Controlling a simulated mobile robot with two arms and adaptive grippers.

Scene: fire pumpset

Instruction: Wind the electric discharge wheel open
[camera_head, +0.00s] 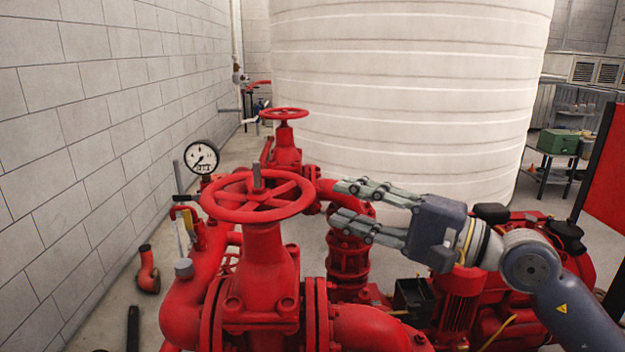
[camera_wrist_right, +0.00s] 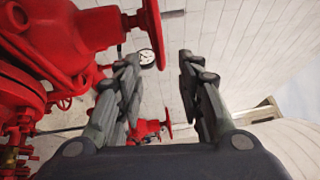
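A large red handwheel (camera_head: 290,207) lies level on top of the near red valve (camera_head: 265,260). A smaller-looking red handwheel (camera_head: 284,113) tops a valve farther back. The frames do not label which one is the electric discharge wheel. My right gripper (camera_head: 342,203) points left, its fingers spread and empty, just right of the near wheel and apart from it. In the right wrist view, the near wheel (camera_wrist_right: 153,35) shows edge-on beyond the left finger, and the far wheel (camera_wrist_right: 168,117) shows lower, between the open fingers (camera_wrist_right: 158,60). My left gripper is not in view.
A pressure gauge (camera_head: 201,157) stands left behind the near wheel. A block wall (camera_head: 75,130) runs along the left. A big white tank (camera_head: 400,90) fills the back. Red pump machinery (camera_head: 510,285) lies below my right arm.

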